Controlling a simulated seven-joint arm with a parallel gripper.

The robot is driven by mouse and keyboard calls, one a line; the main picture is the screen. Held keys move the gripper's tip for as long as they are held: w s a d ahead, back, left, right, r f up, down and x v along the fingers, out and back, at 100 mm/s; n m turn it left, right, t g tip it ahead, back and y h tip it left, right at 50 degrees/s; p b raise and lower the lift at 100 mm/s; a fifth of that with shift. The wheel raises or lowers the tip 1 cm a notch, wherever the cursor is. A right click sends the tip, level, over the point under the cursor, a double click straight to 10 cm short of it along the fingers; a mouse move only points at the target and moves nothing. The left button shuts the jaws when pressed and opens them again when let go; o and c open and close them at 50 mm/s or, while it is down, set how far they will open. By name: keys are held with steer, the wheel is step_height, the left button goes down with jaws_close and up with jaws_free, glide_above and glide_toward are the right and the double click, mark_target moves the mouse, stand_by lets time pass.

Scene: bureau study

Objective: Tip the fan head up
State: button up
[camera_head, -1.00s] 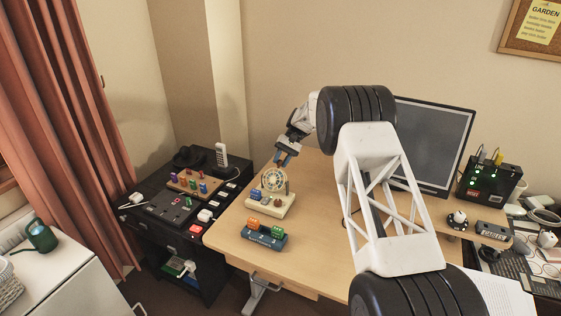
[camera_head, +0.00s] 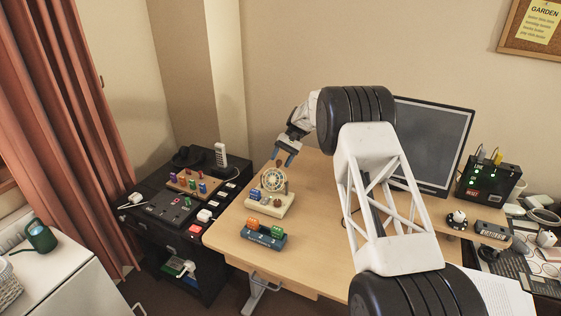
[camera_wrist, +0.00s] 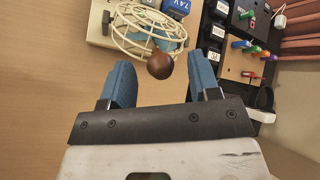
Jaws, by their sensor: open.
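The small fan has a round cream wire-cage head (camera_head: 274,179) on a cream base (camera_head: 270,203) with a blue block on it, standing on the desk. In the wrist view the fan head (camera_wrist: 146,28) is at the top middle, with a round brown knob (camera_wrist: 160,65) facing my gripper. My gripper (camera_head: 286,153) is open just above and behind the fan head. In the wrist view its two blue fingers (camera_wrist: 163,82) are spread apart, with the knob just beyond and between their tips. I see no contact.
A blue-grey stand with orange and green blocks (camera_head: 263,234) sits in front of the fan. A black cabinet (camera_head: 165,230) with switch panels is left of the desk. A monitor (camera_head: 432,140) stands right. Desk between fan and my arm is clear.

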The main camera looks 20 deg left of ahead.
steer(key=v, duration=0.7)
steer(key=shift+d+r, duration=0.1)
steer(key=shift+r, duration=0.05)
stand_by(0.5)
